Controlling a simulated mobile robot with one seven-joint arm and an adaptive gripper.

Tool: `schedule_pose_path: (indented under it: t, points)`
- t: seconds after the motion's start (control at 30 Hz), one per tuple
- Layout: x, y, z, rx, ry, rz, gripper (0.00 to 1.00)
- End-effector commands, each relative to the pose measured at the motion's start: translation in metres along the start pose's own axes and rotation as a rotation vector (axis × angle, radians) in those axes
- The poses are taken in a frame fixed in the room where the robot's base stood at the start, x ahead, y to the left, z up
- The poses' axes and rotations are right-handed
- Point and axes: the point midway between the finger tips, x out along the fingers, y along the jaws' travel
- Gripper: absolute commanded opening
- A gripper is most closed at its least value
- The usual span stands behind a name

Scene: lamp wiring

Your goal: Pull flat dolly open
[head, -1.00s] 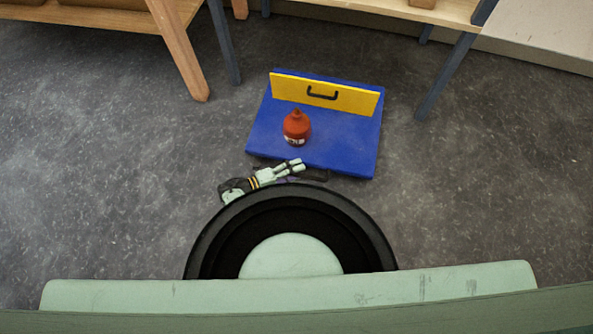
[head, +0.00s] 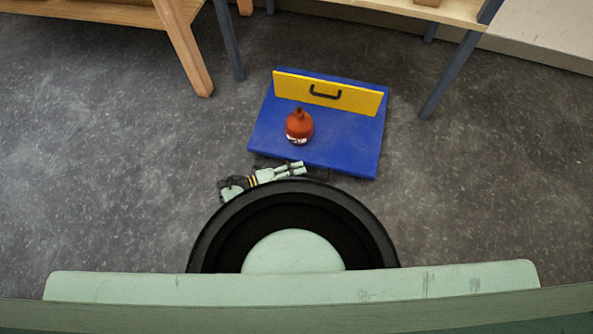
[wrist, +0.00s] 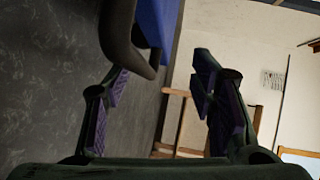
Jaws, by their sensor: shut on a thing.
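The flat dolly is a blue slab (head: 345,140) on the floor in the head view, with a yellow upright panel (head: 355,99) at its far side. A black handle (head: 325,93) is on the panel.
A wooden table leg (head: 187,55) stands left of the dolly. A grey-blue leg (head: 447,76) stands to its right, under another table. Grey floor (head: 110,180) is clear on both sides of my base.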

Motion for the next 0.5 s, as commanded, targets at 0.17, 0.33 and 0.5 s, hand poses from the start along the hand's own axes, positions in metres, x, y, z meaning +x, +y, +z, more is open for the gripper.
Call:
schedule_pose_path:
  t: [0.17, 0.33, 0.5]
  points:
    - [-0.036, 0.001, 0.009, 0.003, -0.055, -0.012, 0.35]
    - [-0.049, -0.001, 0.008, 0.005, -0.054, -0.008, 0.35]
    - [-0.060, 0.000, 0.004, 0.001, -0.053, -0.006, 0.35]
